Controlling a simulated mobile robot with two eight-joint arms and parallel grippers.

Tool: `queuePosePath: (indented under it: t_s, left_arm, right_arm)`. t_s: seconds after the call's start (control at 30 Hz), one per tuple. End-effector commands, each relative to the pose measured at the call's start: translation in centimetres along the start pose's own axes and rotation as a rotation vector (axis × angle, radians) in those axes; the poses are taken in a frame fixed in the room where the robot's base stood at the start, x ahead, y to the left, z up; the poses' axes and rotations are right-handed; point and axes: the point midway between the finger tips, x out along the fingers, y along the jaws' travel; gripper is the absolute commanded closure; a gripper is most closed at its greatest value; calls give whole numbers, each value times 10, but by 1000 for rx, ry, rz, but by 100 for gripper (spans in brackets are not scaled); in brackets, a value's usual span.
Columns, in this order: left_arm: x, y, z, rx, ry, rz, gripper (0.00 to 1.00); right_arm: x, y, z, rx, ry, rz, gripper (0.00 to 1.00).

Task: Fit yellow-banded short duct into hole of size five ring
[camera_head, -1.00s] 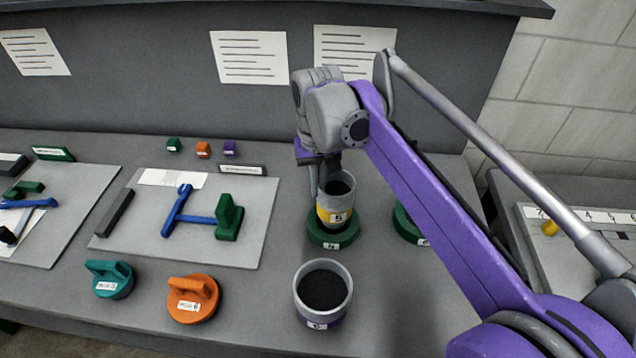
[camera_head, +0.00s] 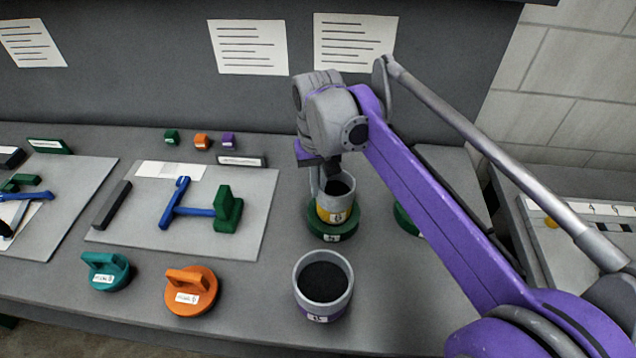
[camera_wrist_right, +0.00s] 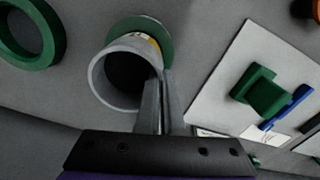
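The yellow-banded short duct (camera_head: 324,208) is a grey open tube with a number label that looks like 5. It stands about upright within the green ring (camera_head: 318,228) on the bench, its lower end hidden by the ring's near rim. The ring's own number is too small to read surely. My right gripper (camera_head: 331,172) is shut on the duct's wall at the far left side of its rim. In the right wrist view the fingers (camera_wrist_right: 160,98) pinch the wall of the duct (camera_wrist_right: 103,73), with the ring (camera_wrist_right: 160,38) beyond it. My left gripper is out of view.
A larger purple-banded duct (camera_head: 323,299) stands in front. Another green ring (camera_head: 404,222), partly behind my right arm, shows its empty hole in the wrist view. Orange (camera_head: 190,292) and teal (camera_head: 106,272) handled plugs sit at front left. A grey board (camera_head: 110,222) holds blue and green parts.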

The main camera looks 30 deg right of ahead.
Motion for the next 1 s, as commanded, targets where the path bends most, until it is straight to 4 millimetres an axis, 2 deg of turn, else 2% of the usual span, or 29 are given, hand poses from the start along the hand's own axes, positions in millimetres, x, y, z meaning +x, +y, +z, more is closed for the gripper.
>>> queuePosePath:
  t_s: [0.33, 0.4, 0.53, 0.83, 1.0]
  left_arm:
    - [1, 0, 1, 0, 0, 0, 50]
    - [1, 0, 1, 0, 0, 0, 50]
    - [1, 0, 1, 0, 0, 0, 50]
    - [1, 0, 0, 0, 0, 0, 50]
    - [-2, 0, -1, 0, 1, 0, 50]
  right_arm:
    - [2, 0, 0, 0, 0, 0, 100]
    - [2, 0, 0, 0, 0, 0, 84]
    - [2, 0, 0, 0, 0, 0, 62]
    - [1, 0, 0, 0, 0, 0, 62]
    - [-17, 0, 0, 0, 0, 0, 62]
